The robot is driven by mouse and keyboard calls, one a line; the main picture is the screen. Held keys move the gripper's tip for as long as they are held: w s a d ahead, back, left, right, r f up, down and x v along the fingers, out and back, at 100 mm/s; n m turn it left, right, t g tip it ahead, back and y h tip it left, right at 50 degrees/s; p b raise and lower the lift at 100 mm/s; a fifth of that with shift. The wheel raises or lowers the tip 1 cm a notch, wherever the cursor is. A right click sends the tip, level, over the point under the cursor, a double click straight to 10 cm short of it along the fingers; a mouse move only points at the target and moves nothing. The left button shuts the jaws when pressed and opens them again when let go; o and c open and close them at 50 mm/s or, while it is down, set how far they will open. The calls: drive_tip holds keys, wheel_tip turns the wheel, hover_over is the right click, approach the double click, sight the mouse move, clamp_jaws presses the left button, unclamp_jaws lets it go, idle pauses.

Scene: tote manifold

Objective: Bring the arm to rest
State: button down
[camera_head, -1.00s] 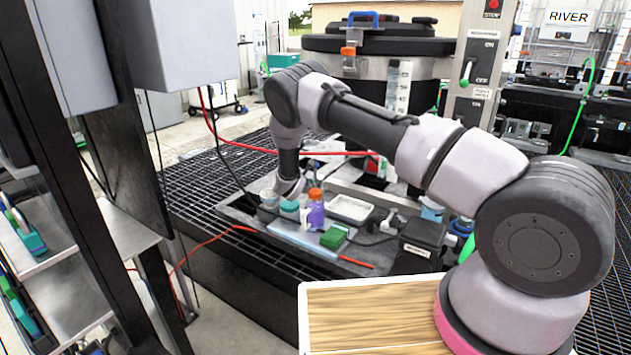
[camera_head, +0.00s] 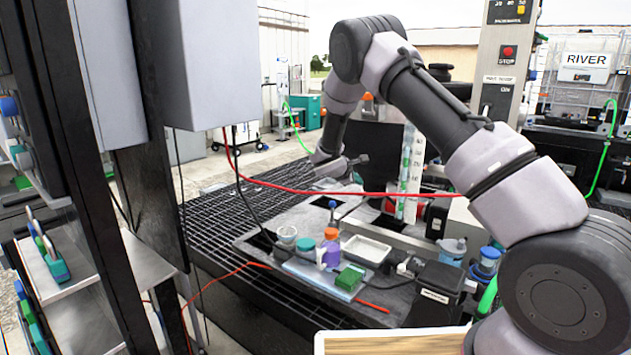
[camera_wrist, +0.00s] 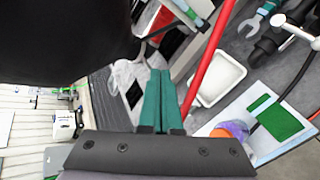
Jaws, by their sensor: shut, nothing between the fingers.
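My gripper (camera_wrist: 160,73) shows in the wrist view with its two teal fingers side by side and touching. Nothing is between them. In the head view my raised arm bends high over the grey work tray (camera_head: 283,212), and its end hangs above the tray's far part. The finger tips cannot be made out in the head view. A red cable (camera_head: 300,190) runs across the head view close below the arm's end. In the wrist view the red cable (camera_wrist: 207,65) passes just right of the fingers; whether it touches them cannot be told.
On the tray stand a purple bottle with an orange cap (camera_head: 330,254), a teal-lidded jar (camera_head: 306,246), a white dish (camera_head: 366,249) and a green block (camera_head: 350,277). A black box (camera_head: 437,290) is at right. A grey cabinet (camera_head: 222,60) and dark posts are at left.

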drive_tip(key=s+d+r+m+g+y, duration=0.1)
drive_tip(key=s+d+r+m+g, duration=0.1)
drive_tip(key=s+d+r+m, duration=0.65)
drive_tip(key=s+d+r+m+g+y, duration=0.2)
drive_tip(key=s+d+r+m, duration=0.25)
drive_tip(key=s+r, duration=0.8)
drive_tip(key=s+a+r+m+y, duration=0.1)
drive_tip(key=s+r+m+y, duration=0.1)
drive_tip(key=s, duration=0.6)
drive_tip(key=s+a+r+m+t+y, duration=0.1)
drive_tip(key=s+r+m+y, duration=0.1)
drive_tip(key=s, duration=0.7)
drive_tip(key=s+a+r+m+t+y, duration=0.1)
drive_tip(key=s+r+m+y, duration=0.1)
drive_tip(key=s+r, duration=0.3)
drive_tip(key=s+m, duration=0.1)
drive_tip(key=s, duration=0.3)
drive_tip(key=shift+a+r+m, duration=0.25)
drive_tip(key=shift+m, duration=0.05)
drive_tip(key=shift+s, duration=0.1)
